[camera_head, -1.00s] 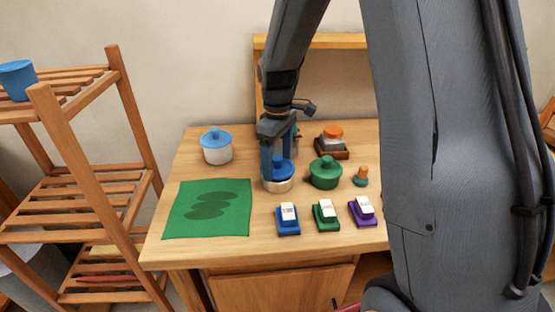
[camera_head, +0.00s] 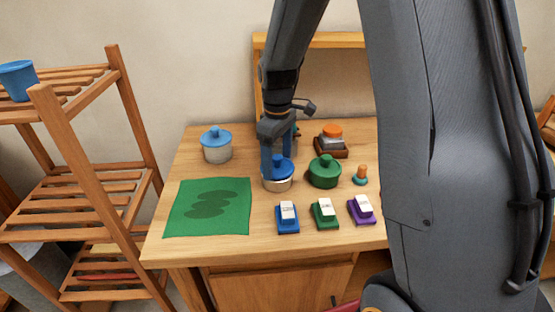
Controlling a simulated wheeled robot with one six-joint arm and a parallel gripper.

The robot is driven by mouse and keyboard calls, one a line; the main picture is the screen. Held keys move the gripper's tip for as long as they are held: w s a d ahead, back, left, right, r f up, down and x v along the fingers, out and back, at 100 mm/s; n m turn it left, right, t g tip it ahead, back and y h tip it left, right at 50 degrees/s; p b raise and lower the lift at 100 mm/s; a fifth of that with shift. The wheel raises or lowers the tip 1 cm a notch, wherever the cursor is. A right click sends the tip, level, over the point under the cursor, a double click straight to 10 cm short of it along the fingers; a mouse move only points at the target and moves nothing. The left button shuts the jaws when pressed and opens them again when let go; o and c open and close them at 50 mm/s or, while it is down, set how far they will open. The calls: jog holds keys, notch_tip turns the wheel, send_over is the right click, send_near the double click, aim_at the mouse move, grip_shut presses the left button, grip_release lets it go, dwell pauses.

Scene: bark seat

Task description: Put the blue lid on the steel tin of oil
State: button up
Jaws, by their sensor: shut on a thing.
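A blue lid with a round knob (camera_head: 279,172) sits between the fingers of my gripper (camera_head: 279,160), which is shut on it. The inside of the tin is hidden by the lid.
A pale pot with another blue lid (camera_head: 216,145) stands at the left. A green lidded pot (camera_head: 325,173) is close on the right, beside a small orange-topped peg (camera_head: 361,175). Several labelled blocks (camera_head: 324,213) stand in front. A green mat (camera_head: 208,207) lies left.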

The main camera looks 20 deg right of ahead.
jog(key=shift+f, duration=0.6)
jog(key=o, duration=1.1)
jog(key=shift+o, duration=0.4)
jog(key=shift+r, duration=0.15)
jog(key=shift+r+p, duration=2.65)
jog(key=shift+r, duration=0.75)
jog(key=s+f+m+t+b, duration=0.1)
jog(key=s+m+b, duration=0.2)
jog(key=s+m, duration=0.5)
jog(key=s, duration=1)
jog(key=shift+s+f+m, duration=0.25)
jog(key=shift+s+m, duration=0.05)
jog(key=shift+s, duration=0.1)
